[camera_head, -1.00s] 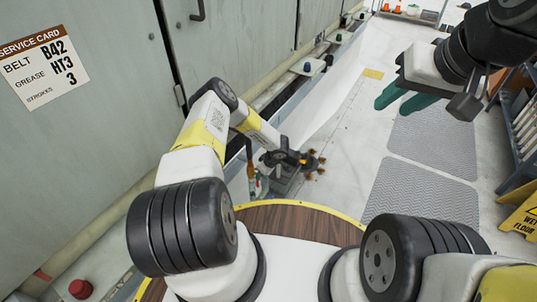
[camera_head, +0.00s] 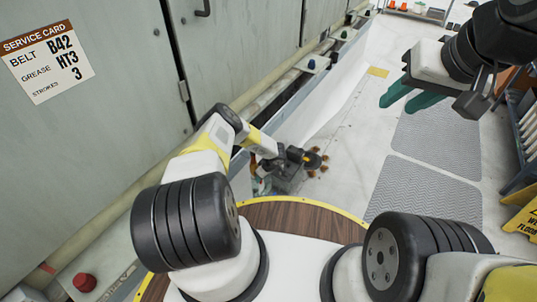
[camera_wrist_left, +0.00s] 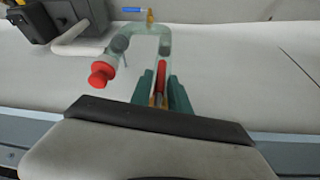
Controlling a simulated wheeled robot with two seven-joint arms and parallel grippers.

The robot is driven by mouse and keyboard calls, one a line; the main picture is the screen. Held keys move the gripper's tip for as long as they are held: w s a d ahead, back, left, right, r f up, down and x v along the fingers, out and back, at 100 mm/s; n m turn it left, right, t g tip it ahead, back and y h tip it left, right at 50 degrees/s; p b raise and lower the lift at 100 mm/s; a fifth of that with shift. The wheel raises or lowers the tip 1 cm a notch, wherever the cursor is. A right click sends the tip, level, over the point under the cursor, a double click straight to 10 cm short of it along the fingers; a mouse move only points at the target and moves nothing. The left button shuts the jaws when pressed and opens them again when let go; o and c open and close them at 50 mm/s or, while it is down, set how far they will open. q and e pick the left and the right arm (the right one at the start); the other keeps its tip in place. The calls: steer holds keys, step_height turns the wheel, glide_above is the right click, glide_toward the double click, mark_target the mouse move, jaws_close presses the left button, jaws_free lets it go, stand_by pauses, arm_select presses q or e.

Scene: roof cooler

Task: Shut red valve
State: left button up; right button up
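In the left wrist view, a slim red valve handle (camera_wrist_left: 161,76) stands between the teal fingers of my left gripper (camera_wrist_left: 163,92). The fingers are close on both sides of it; I cannot tell whether they press on it. Behind it rises a pale green bent pipe (camera_wrist_left: 152,30) with a blue lever (camera_wrist_left: 133,9) on top. A round red cap (camera_wrist_left: 101,75) is on the pipe's left end. In the head view, my left gripper (camera_head: 261,184) is low beside the wall, mostly hidden by its wrist. My right gripper (camera_head: 411,96) is raised, open and empty.
Grey cabinets (camera_head: 110,110) line the left side, with a service card (camera_head: 47,61). A red button (camera_head: 84,282) is at lower left. Grey mats (camera_head: 425,190) lie on the floor. A yellow wet-floor sign (camera_head: 523,215) and shelving stand at right.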

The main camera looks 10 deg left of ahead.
arm_select(q)
jaws_close()
stand_by(1.2)
